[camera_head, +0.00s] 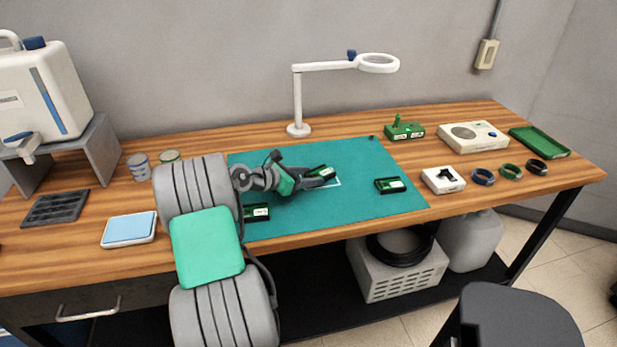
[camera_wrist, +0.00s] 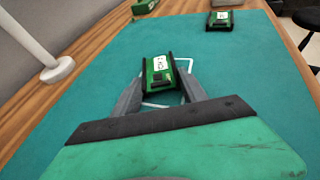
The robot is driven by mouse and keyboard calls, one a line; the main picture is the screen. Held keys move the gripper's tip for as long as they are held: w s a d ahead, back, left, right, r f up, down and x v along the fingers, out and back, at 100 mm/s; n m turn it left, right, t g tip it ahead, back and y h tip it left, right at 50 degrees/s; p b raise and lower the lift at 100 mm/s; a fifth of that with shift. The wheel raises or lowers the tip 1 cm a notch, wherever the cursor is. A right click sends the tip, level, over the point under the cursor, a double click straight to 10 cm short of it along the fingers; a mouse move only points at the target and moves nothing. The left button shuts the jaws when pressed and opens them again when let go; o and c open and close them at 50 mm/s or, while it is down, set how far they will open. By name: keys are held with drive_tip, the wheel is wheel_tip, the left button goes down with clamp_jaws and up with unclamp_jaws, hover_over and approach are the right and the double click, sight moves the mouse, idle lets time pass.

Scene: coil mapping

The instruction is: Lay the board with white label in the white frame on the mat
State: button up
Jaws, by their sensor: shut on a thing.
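My gripper (camera_wrist: 158,88) is shut on a green board with a white label (camera_wrist: 159,69), which has dark edges. The board also shows at the fingertips in the head view (camera_head: 320,172). It is over the teal mat (camera_head: 355,160), close to the white frame (camera_wrist: 187,69), a thin white outline partly hidden by the board and fingers. I cannot tell whether the board touches the mat. A second green board with a white label (camera_head: 390,185) lies on the mat to the right. Another one (camera_head: 257,212) lies near the mat's front left, partly hidden by my arm.
A magnifier lamp (camera_head: 298,129) stands behind the mat. A green fixture (camera_head: 404,131) is at the mat's back right. A white box (camera_head: 443,180) and several coils (camera_head: 483,177) lie to the right. The mat's right part is mostly clear.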

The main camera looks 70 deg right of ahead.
drive_tip(key=shift+f, duration=0.15)
drive_tip(key=o, duration=1.3)
drive_tip(key=shift+o, duration=0.2)
drive_tip(key=shift+w+a, duration=0.1)
drive_tip(key=v, duration=1.2)
